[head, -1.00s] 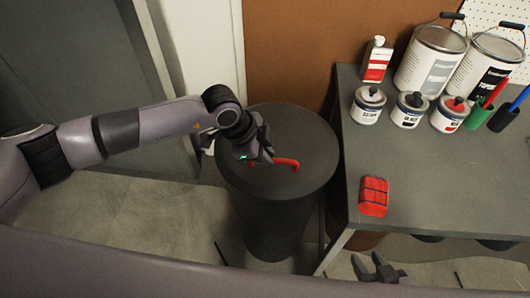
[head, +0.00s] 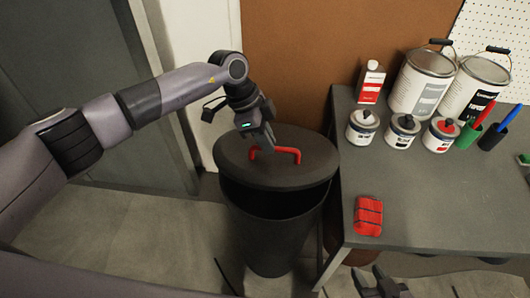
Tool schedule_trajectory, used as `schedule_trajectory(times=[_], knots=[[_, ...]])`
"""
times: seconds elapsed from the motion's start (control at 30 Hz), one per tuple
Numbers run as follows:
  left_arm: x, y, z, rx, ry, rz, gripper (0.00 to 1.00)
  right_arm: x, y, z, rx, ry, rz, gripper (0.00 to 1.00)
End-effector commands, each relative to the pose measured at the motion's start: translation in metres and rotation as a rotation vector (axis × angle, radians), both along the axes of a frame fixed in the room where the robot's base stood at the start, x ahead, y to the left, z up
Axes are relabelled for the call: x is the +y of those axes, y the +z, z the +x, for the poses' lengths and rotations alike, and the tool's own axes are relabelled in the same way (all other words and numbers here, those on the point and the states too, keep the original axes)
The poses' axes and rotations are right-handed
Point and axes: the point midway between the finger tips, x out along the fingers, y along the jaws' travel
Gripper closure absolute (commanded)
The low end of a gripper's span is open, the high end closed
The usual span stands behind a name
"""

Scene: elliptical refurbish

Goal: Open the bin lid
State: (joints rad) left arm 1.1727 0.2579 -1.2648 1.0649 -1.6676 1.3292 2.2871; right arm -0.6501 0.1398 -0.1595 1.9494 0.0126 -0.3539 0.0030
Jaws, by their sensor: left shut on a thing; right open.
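The dark round bin (head: 270,235) stands on the floor left of the workbench. Its dark lid (head: 300,177) is lifted off the rim and tilted, with a dark gap showing at the front. The red handle (head: 288,151) is on top of the lid. My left gripper (head: 264,147) is shut on the red handle from above, and its fingertips partly hide the handle's left part. My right gripper (head: 378,284) is open and empty at the bottom edge, in front of the workbench.
The grey workbench (head: 440,195) stands right of the bin. On it are a red block-like item (head: 368,216), small paint jars (head: 402,131), large cans (head: 421,80), a red-and-white bottle (head: 370,84) and pen cups (head: 492,136). A brown panel (head: 300,50) rises behind. Floor left of the bin is clear.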

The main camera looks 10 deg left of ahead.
Motion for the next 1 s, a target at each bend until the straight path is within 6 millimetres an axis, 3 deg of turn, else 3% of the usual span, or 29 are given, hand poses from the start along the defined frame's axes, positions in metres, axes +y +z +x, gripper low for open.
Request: schedule_trajectory(times=[0.1,0.4,1.0], knots=[[0.000,0.017,0.015,-0.014,0.006,-0.003,1.00,0.000,0.002,0.000,0.000,0.000,0.000,0.57],[0.001,0.036,0.039,-0.017,0.008,-0.001,1.00,0.000,-0.003,0.000,0.000,0.001,-0.001,0.57],[0.003,0.046,0.055,-0.011,0.009,0.006,1.00,0.000,-0.008,0.000,0.000,0.001,-0.001,0.57]])
